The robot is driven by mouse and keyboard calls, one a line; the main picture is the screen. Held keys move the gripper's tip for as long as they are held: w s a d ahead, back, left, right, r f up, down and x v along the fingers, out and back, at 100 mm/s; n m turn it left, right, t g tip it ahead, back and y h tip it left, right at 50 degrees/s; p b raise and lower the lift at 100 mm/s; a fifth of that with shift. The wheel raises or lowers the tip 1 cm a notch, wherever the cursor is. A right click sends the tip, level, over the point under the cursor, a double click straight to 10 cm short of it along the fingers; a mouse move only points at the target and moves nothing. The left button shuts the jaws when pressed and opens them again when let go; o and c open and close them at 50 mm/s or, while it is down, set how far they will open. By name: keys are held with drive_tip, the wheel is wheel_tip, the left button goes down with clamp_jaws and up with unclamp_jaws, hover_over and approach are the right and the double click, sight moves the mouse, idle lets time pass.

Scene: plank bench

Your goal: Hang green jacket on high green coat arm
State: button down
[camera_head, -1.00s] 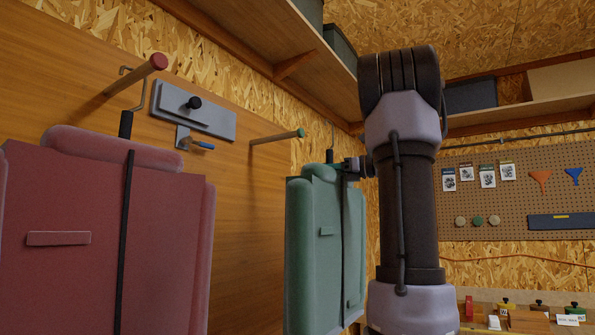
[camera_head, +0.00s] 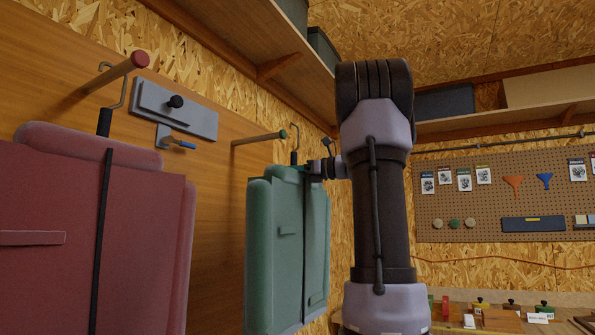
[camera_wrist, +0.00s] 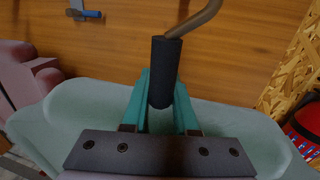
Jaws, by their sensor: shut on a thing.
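The green jacket (camera_head: 270,250) hangs upright from its hanger, held by my gripper (camera_head: 308,168). In the wrist view, my gripper's teal fingers (camera_wrist: 160,115) are shut on the hanger's black neck (camera_wrist: 165,65). The jacket's shoulders (camera_wrist: 80,110) spread below them. The hanger's wire hook (camera_head: 295,135) rises above the neck. The green-tipped coat arm (camera_head: 260,138) juts from the wooden panel. Its tip is just left of the hook in the head view, with a small gap between them in the picture; their depth difference is unclear. The wrist view does not show this coat arm.
A red jacket (camera_head: 80,240) hangs from the red-tipped coat arm (camera_head: 115,70) at left. A grey plate (camera_head: 175,108) with a black knob and a blue-tipped lever (camera_head: 178,143) sits between the coat arms. A shelf (camera_head: 235,50) runs overhead. A pegboard (camera_head: 480,200) is at right.

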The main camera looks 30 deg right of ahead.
drive_tip(key=w+d+x, duration=0.1)
drive_tip(key=x, duration=0.9)
drive_tip(key=shift+w, duration=0.5)
drive_tip(key=shift+f, duration=0.2)
drive_tip(key=c, duration=0.6)
unclamp_jaws()
drive_tip(key=shift+f, duration=0.1)
drive_tip(key=v, duration=1.3)
drive_tip(key=shift+s+a, duration=0.15)
drive_tip(key=shift+s, duration=0.05)
